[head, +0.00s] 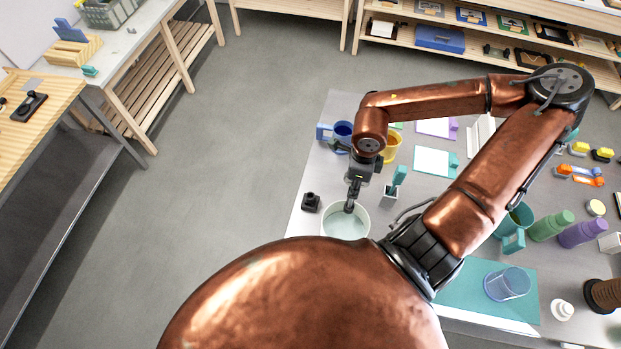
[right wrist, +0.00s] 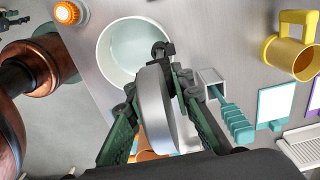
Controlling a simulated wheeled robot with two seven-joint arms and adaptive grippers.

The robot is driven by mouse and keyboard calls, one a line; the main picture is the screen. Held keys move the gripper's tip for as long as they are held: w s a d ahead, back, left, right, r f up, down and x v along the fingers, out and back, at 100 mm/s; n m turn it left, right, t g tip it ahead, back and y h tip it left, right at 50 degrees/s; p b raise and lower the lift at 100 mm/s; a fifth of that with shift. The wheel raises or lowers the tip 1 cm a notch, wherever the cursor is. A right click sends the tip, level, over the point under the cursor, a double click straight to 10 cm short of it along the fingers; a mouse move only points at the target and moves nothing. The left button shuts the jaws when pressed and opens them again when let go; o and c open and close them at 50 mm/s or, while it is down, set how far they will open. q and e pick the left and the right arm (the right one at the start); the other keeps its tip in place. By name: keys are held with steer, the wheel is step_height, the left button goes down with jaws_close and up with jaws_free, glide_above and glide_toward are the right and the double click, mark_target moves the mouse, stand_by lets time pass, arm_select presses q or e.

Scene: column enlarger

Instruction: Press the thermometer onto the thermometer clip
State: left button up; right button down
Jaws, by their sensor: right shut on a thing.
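A small black piece (right wrist: 163,50) shows beyond the disc at the rim of the basin, which fills the upper middle there (right wrist: 108,68). It looks like the thermometer clip; I cannot tell whether the thermometer touches it. The thermometer's stem is hidden. My left gripper is not clearly seen.
Teal and purple bottles (head: 583,233) and a clear beaker (head: 508,284) stand to the right. Floor is clear left of the table.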

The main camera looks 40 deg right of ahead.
steer(key=shift+f+b, duration=2.95)
steer(key=shift+f, duration=0.35)
steer(key=c, duration=1.6)
jaws_free()
steer(key=shift+r, duration=0.2)
steer(key=shift+r+p, duration=3.45)
steer(key=shift+r, duration=0.4)
